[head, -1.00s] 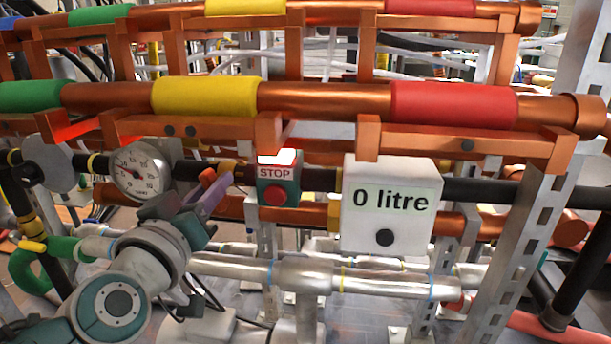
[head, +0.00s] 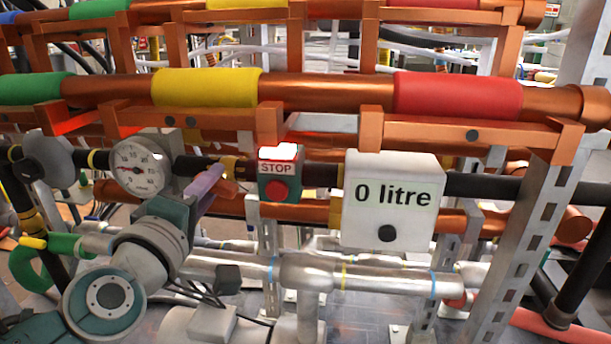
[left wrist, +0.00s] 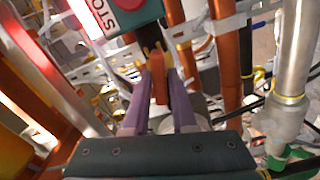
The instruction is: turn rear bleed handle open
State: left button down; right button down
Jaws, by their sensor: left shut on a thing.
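I cannot tell the handle's exact angle. My right gripper is not in view.
A round gauge (head: 140,166) is close above my left wrist. The white "0 litre" box (head: 392,202) stands right of the STOP box. Copper pipes with a yellow sleeve (head: 206,88) and a red sleeve (head: 458,95) run above. Silver pipes (head: 365,277) run below.

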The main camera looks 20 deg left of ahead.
pick_arm(q)
jog(key=shift+n, duration=1.2)
jog(key=c, duration=0.8)
grip_release()
jog(key=shift+f, duration=0.1)
jog(key=p+v, duration=0.1)
jog(key=v, duration=0.9)
jog(key=shift+a, duration=0.1)
